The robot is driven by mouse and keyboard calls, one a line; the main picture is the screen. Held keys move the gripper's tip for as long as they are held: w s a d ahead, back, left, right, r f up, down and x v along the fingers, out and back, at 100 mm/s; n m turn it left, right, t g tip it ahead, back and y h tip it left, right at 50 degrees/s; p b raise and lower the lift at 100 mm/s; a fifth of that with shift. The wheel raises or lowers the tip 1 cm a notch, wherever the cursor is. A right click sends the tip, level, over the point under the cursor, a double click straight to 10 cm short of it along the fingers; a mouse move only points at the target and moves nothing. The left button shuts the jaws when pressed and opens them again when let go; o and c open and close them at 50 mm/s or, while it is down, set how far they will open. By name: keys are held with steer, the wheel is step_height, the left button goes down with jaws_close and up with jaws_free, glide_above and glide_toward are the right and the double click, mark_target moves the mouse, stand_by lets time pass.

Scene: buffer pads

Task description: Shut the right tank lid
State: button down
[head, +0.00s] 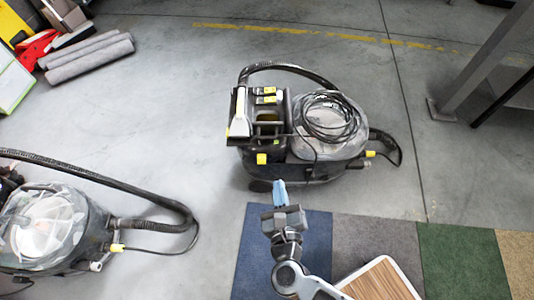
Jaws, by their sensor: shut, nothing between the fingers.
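The right cleaning machine (330,172) stands on the concrete floor at the centre of the head view, black with yellow fittings and a hose arched over its back. Its cloudy see-through tank lid (300,146) is on the right half of its top, under a coiled black cable. I cannot tell whether the lid is fully seated. My gripper (279,186) is shut and empty, with pale blue fingers pointing towards the machine's lower front edge. The fingertips appear just in front of it; contact cannot be told. A second machine (85,250) with a cloudy lid (38,226) is at the left.
Blue, grey, green and tan carpet squares (375,240) lie in front of the right machine. A wood-topped panel (382,281) is at the bottom. A metal leg (478,65) stands at the right. Grey rolls (90,58) lie at the upper left. Bare floor separates the machines.

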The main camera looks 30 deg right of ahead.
steer(key=w+a+f+m+g+b, duration=0.1)
steer(key=w+a+f+m+g, duration=0.1)
steer(key=w+f+m, duration=0.25)
steer(key=w+d+f, duration=0.1)
steer(key=w+d, duration=0.2)
steer(key=w, duration=0.3)
steer(key=w+d+f+m+b, duration=0.1)
steer(key=w+d, duration=0.2)
steer(key=w, duration=0.2)
steer(key=shift+w+d+h, duration=0.3)
steer(key=shift+w+h, duration=0.05)
steer(key=shift+h, duration=0.05)
steer(key=shift+r, duration=0.2)
